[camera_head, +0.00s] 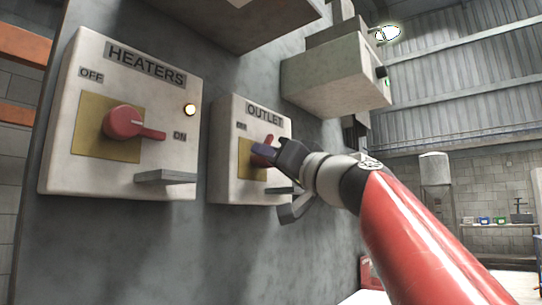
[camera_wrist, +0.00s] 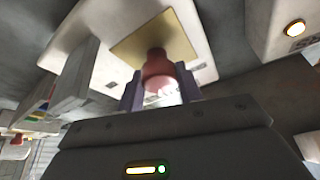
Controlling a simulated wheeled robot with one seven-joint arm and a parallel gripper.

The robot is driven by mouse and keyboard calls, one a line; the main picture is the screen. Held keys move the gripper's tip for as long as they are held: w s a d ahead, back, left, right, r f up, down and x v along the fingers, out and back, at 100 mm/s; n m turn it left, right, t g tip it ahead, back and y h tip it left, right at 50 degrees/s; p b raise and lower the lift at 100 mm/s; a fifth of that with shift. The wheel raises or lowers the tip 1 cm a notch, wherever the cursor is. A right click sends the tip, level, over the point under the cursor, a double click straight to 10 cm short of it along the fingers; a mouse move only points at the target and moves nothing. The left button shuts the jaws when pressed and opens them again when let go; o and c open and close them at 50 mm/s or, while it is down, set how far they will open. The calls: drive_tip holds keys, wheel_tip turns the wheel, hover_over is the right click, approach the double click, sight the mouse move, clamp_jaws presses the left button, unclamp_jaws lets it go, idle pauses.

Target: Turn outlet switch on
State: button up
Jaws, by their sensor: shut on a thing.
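The outlet box (camera_head: 225,160), labelled OUTLET, is mounted on the grey wall. Its red rotary switch (camera_head: 264,150) sits on a yellow plate and is partly hidden by my gripper in the head view. My gripper (camera_head: 268,154) reaches in from the right and is shut on the switch. In the wrist view, the red switch (camera_wrist: 158,72) sits between my two purple-grey fingers, in front of the yellow plate (camera_wrist: 152,37). The switch's exact angle is hard to tell. No lit lamp shows on the outlet box in the head view.
The heaters box (camera_head: 80,190) is on the left, with its red knob (camera_head: 125,123) pointing to ON and a lit lamp (camera_head: 190,109). Ledges stick out below both switches. Another box (camera_head: 335,78) hangs at the upper right. Shelves stand far right.

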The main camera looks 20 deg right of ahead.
drive_tip(key=m, duration=0.1)
drive_tip(key=m+h+p, duration=0.1)
drive_tip(key=m+h, duration=0.1)
drive_tip(key=m, duration=0.1)
drive_tip(key=shift+r+p, duration=0.25)
drive_tip(key=shift+p, duration=0.15)
drive_tip(key=m+h+p, duration=0.2)
drive_tip(key=m+p, duration=0.1)
drive_tip(key=m, duration=0.1)
drive_tip(key=shift+m, duration=0.3)
drive_tip(key=m, duration=0.1)
drive_tip(key=m+h, duration=0.1)
drive_tip(key=m, duration=0.1)
drive_tip(key=m+g+p, duration=0.1)
drive_tip(key=m, duration=0.1)
drive_tip(key=shift+f+h, duration=0.25)
drive_tip(key=shift+h, duration=0.15)
drive_tip(key=shift+m, duration=0.3)
drive_tip(key=o, duration=1)
drive_tip(key=b+v, duration=0.1)
drive_tip(key=v, duration=0.6)
drive_tip(key=shift+s+d+b, duration=0.1)
drive_tip(key=shift+s+b, duration=0.2)
drive_tip(key=shift+s, duration=0.05)
